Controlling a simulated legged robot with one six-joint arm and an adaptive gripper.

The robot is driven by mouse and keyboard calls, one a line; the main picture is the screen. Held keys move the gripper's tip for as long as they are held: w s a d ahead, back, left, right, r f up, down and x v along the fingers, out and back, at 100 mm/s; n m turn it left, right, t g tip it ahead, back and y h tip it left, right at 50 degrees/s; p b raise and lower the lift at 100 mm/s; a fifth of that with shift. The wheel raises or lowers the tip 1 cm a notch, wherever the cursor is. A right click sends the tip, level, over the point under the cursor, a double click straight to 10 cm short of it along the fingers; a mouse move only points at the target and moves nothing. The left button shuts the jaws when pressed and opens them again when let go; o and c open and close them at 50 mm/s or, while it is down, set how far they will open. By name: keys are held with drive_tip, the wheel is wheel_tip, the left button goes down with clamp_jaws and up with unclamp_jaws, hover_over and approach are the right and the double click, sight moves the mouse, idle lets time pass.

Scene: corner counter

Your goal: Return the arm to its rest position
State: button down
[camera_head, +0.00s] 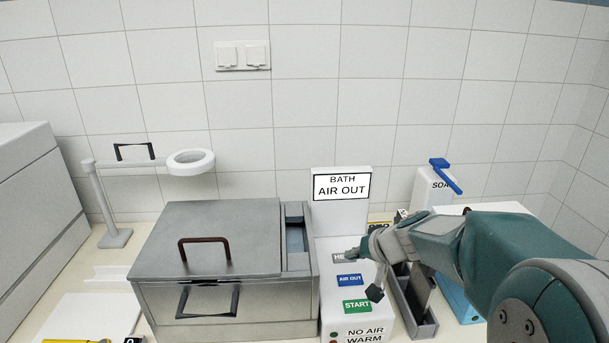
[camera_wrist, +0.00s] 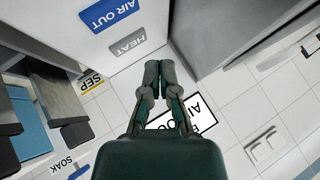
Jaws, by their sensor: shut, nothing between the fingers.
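My gripper (camera_head: 354,255) is at the end of my arm, which reaches in from the right in the head view. It is over the white control panel (camera_head: 343,324), close to the grey HEAT button (camera_head: 340,258); I cannot tell whether it touches it. In the wrist view the fingertips of my gripper (camera_wrist: 159,67) are together with nothing between them. The HEAT button (camera_wrist: 128,44) and the blue AIR OUT button (camera_wrist: 108,13) show beyond the fingers. My arm hides part of the counter's right side.
A steel bath (camera_head: 225,302) with a lid stands left of the panel. The BATH AIR OUT sign (camera_head: 342,186) rises behind the panel. A soap bottle (camera_head: 425,190) and a grey narrow bin (camera_head: 428,328) are at the right. A ring stand (camera_head: 115,237) stands at left.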

drive_tip(key=s+a+r+n+g+h, duration=0.1)
drive_tip(key=s+a+r, duration=0.1)
drive_tip(key=s, duration=0.5)
drive_tip(key=s+a+r+n+g, duration=0.1)
drive_tip(key=s+r, duration=0.2)
drive_tip(key=s, duration=0.4)
drive_tip(key=s+d+h, duration=0.3)
drive_tip(key=s+h, duration=0.1)
drive_tip(key=s, duration=0.8)
